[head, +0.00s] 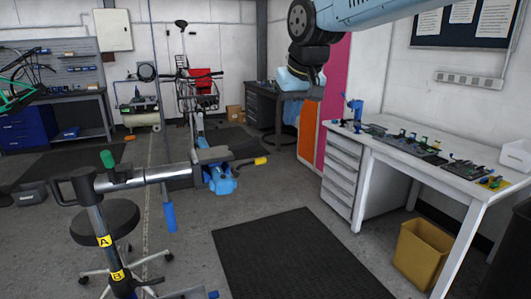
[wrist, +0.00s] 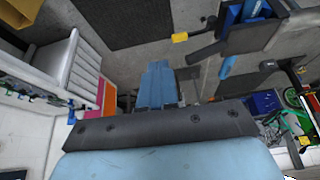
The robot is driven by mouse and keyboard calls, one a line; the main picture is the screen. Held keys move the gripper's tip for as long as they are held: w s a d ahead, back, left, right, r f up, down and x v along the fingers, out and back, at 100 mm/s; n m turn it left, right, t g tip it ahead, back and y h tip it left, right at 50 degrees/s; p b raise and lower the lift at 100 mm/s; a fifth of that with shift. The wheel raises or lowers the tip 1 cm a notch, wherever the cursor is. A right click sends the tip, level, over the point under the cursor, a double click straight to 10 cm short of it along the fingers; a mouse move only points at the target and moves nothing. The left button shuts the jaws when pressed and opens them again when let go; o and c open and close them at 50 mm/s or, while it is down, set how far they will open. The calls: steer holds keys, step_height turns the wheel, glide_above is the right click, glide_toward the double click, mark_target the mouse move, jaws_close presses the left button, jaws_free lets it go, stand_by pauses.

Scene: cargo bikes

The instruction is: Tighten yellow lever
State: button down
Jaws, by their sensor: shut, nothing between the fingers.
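The yellow lever (head: 261,161) sticks out to the right from the blue clamp head (head: 220,181) of a bike repair stand. In the wrist view the yellow lever (wrist: 180,37) is at the upper middle, beside the blue clamp (wrist: 232,18). My gripper (wrist: 158,68) shows in the wrist view as light blue fingers close together, shut and empty. It is apart from the lever. In the head view my arm hangs from the top right, well above and behind the clamp. The fingertips are hard to make out there.
The stand's post carries yellow collars marked A and B (head: 105,240). A black stool (head: 100,222) stands behind it. A white workbench (head: 420,165) with tools is at the right, with a yellow bin (head: 422,255) below. A black mat (head: 290,255) lies on open floor.

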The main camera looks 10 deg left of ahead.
mark_target(263, 159)
steer(key=shift+w+a, duration=0.15)
steer(key=shift+a, duration=0.85)
steer(key=shift+w+a, duration=0.15)
steer(key=shift+a, duration=0.8)
steer(key=x, duration=1.4)
